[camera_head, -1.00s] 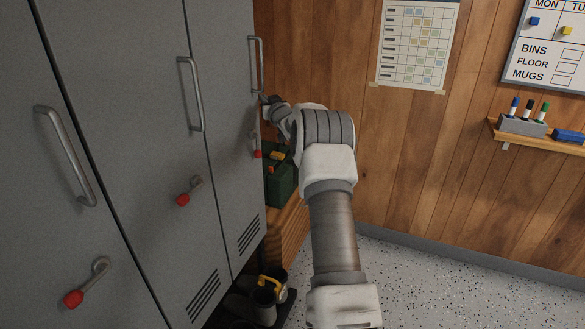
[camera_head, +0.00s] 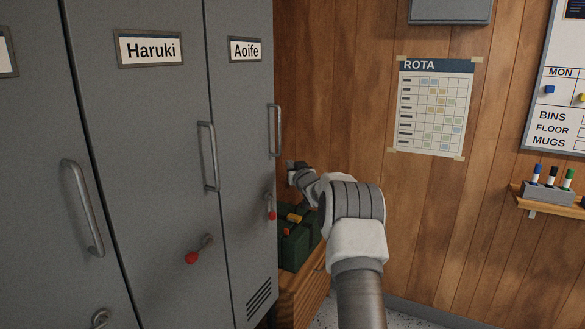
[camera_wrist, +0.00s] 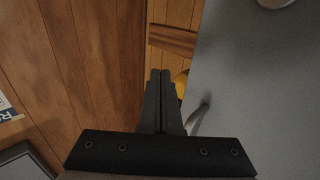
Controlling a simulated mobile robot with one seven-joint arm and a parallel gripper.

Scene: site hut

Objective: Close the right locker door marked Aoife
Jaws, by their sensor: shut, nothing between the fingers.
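The right locker door marked Aoife (camera_head: 246,150) is grey, with a long bar handle (camera_head: 275,130) and a red-tipped latch lever (camera_head: 271,209) below it. It looks about in line with the Haruki door beside it; I cannot tell whether a small gap remains. My gripper (camera_head: 291,172) is just right of the Aoife door's outer edge, below handle height, its fingers partly hidden. In the wrist view my gripper (camera_wrist: 160,72) is shut and empty. A grey panel (camera_wrist: 260,90) with a curved metal handle (camera_wrist: 198,117) lies close on its right.
The Haruki door (camera_head: 150,150) stands left of the Aoife door. A dark green box (camera_head: 297,245) sits on a wooden bench below my gripper. A wood-panelled wall (camera_head: 345,100) with a rota sheet (camera_head: 436,108) is behind. A marker shelf (camera_head: 548,197) is at right.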

